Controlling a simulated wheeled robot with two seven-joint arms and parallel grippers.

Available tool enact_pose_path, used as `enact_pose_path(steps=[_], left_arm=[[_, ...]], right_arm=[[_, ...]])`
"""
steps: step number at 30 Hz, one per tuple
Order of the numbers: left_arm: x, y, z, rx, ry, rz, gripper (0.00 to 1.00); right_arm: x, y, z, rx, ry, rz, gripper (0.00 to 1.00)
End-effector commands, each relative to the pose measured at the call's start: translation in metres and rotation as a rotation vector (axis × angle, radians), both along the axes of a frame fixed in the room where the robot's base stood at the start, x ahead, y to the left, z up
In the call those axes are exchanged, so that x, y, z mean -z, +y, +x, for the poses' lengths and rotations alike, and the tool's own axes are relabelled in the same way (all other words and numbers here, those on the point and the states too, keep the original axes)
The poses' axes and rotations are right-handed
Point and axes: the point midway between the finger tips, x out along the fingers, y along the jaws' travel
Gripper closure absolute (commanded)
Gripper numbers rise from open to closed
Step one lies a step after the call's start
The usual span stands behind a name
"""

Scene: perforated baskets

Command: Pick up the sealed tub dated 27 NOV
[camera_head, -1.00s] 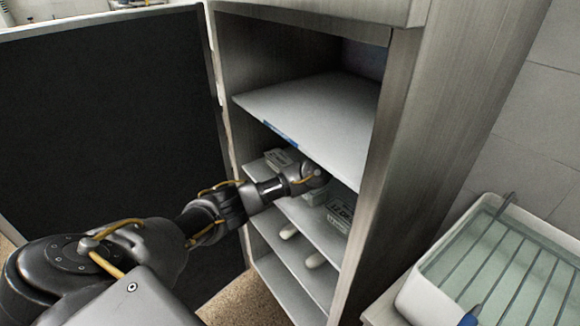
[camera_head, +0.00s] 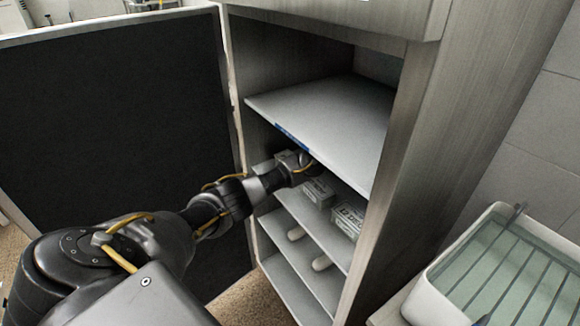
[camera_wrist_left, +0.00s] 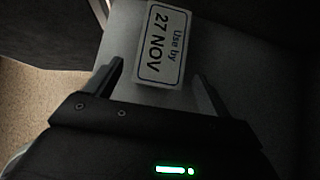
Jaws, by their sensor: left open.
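The tub dated 27 NOV (camera_wrist_left: 162,42) shows its white "Use by" label in the left wrist view, ahead of and between my left fingertips. In the head view, a grey tub (camera_head: 287,158) at the left end of the middle shelf is partly hidden by my left gripper (camera_head: 306,163). My left gripper also shows in the wrist view (camera_wrist_left: 159,70); its fingers are apart, one on each side of the label's lower end. I cannot tell whether they touch the tub. My right gripper is not in view.
Two more labelled tubs stand on the same shelf, a middle one (camera_head: 319,190) and a right one (camera_head: 348,217) with a DEC date. The upper shelf (camera_head: 325,120) lies close above my gripper. A dark open door (camera_head: 110,120) stands left; a white basin (camera_head: 430,300) is at right.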

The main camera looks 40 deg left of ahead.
Motion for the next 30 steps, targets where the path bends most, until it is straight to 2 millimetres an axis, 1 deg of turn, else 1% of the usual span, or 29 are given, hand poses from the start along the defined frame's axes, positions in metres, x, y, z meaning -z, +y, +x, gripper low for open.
enact_pose_path(steps=[2,7,9,12,15,22,30], left_arm=[[0.0,0.004,0.001,-0.002,-0.001,0.0,0.18],[-0.001,0.029,0.008,-0.004,0.0,0.0,0.18],[0.008,0.036,0.01,-0.003,0.002,-0.001,0.18],[0.016,0.044,0.012,-0.001,0.001,0.0,0.18],[0.021,0.048,0.013,0.0,0.0,0.001,0.18],[0.021,0.049,0.014,0.001,-0.001,0.001,0.18],[0.021,0.049,0.013,0.001,-0.001,0.001,0.54]], right_arm=[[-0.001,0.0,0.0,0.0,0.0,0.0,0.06],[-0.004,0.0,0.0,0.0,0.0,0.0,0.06],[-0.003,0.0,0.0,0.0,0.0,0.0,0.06],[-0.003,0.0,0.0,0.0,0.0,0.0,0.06],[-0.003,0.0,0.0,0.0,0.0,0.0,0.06],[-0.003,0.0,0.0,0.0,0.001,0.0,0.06],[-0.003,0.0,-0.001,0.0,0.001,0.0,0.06]])
